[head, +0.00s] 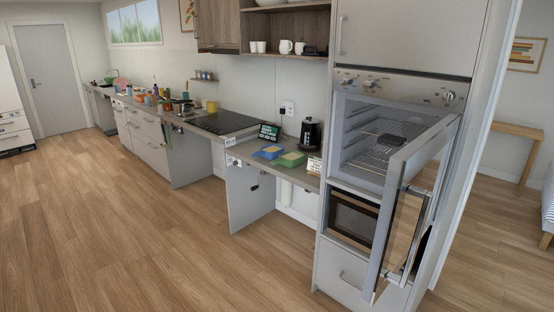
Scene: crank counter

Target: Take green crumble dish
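A small green dish (291,160), which looks like the green crumble dish, sits on the low counter (243,147) left of the oven. Its contents are too small to make out. A similar blue dish (268,152) with some yellow on it is just left of the green one. Neither of my grippers shows in the head view, and nothing is seen holding the green dish.
The oven (375,125) is open, its door (418,180) swung out at the right; a dark item (391,140) lies on its rack. The wood floor (150,230) in front is clear.

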